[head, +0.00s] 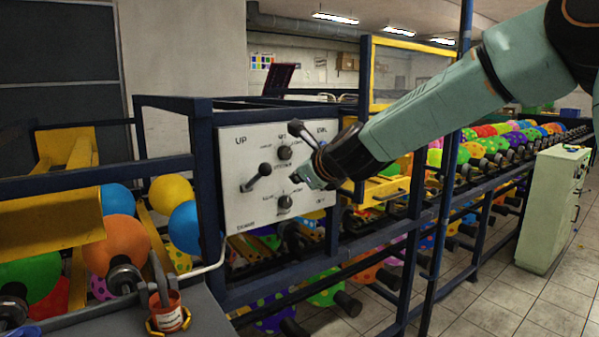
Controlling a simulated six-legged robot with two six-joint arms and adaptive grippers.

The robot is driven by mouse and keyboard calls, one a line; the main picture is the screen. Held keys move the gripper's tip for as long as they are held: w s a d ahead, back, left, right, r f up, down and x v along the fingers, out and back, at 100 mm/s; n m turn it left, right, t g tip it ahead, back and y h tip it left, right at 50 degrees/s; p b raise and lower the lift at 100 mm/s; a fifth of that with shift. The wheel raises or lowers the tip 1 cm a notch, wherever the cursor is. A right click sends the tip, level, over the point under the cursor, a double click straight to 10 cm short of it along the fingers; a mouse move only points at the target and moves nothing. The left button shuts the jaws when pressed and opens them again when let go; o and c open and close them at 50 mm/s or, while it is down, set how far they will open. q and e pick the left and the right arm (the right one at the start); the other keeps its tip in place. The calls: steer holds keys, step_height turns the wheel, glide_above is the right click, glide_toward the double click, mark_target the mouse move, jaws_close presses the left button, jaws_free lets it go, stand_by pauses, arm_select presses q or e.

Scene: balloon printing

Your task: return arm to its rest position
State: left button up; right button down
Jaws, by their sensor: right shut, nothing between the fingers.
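My right arm comes in from the upper right, and its gripper (306,182) is shut and empty. It is in front of the right part of the white control panel (238,203), close to the two round knobs. I cannot tell whether it touches the panel. The panel has a black lever (257,177) at its left, an upper knob (285,152) and a lower knob (285,202). The gripper and wrist hide part of the panel's right side. My left gripper is not in view.
A dark blue frame (205,190) surrounds the panel. Rows of balloons on black holders run to the right and back. Coloured balloons (130,243) and a red-brown pot (168,312) stand at lower left. A pale green cabinet (548,210) stands right, with clear tiled floor in front.

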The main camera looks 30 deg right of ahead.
steer(key=s+a+f+n+g+b, duration=0.25)
steer(key=s+f+n, duration=0.25)
steer(key=f+n, duration=0.5)
steer(key=s+a+f+n+g+b, duration=0.1)
steer(key=s+a+f+n+b, duration=0.4)
steer(key=f, duration=0.9)
steer(key=s+a+f+n+g+b, duration=0.15)
steer(key=s+f+n, duration=0.25)
steer(key=f+n, duration=0.7)
arm_select(q)
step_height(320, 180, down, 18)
steer(key=b, duration=0.8)
steer(key=shift+b, duration=0.4)
arm_select(e)
steer(key=s+a+f+n+g, duration=0.2)
steer(key=s+a+f+g, duration=0.1)
steer(key=s+f, duration=1.2)
steer(key=s+a+f+n+g+y, duration=0.1)
steer(key=s+f+g, duration=0.4)
steer(key=s+f, duration=0.9)
steer(key=shift+s+a+f+n, duration=0.35)
steer(key=shift+s+a+n, duration=0.5)
steer(key=shift+a+n, duration=0.05)
